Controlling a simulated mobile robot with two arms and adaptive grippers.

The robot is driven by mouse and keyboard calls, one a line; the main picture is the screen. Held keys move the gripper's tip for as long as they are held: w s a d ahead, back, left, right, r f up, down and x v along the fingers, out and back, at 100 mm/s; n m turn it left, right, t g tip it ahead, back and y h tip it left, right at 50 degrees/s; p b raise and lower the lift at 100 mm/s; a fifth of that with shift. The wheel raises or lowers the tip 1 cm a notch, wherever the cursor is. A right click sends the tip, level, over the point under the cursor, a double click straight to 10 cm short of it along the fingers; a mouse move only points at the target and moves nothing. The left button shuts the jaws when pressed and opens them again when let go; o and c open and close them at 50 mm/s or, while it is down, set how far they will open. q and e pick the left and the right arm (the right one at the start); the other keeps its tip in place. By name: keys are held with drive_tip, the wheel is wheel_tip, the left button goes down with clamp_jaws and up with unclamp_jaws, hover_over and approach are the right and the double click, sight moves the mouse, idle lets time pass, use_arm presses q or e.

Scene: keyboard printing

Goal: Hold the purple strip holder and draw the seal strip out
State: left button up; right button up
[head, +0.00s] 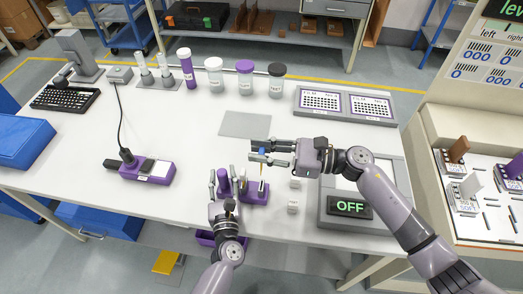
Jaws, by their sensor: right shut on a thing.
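The purple strip holder (257,197) stands near the front edge of the table, with a purple upright post (224,183) on its left side. My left gripper (226,177) has its fingers on either side of this post with a gap showing, so it looks open. My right gripper (256,152) is above the holder, pointing left, and is shut on the blue end of the seal strip (262,168). The thin yellowish part of the strip hangs below the fingers towards the holder. I cannot tell whether its lower end is still inside.
Two small white blocks (294,184) and a panel reading OFF (349,207) are to the right. A grey plate (245,124) lies behind. A purple device (147,170) with a cable is at left. Jars (245,80) and a purple-framed tray (345,104) stand at the back.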

use_arm(q)
drive_tip(key=shift+o, duration=0.9)
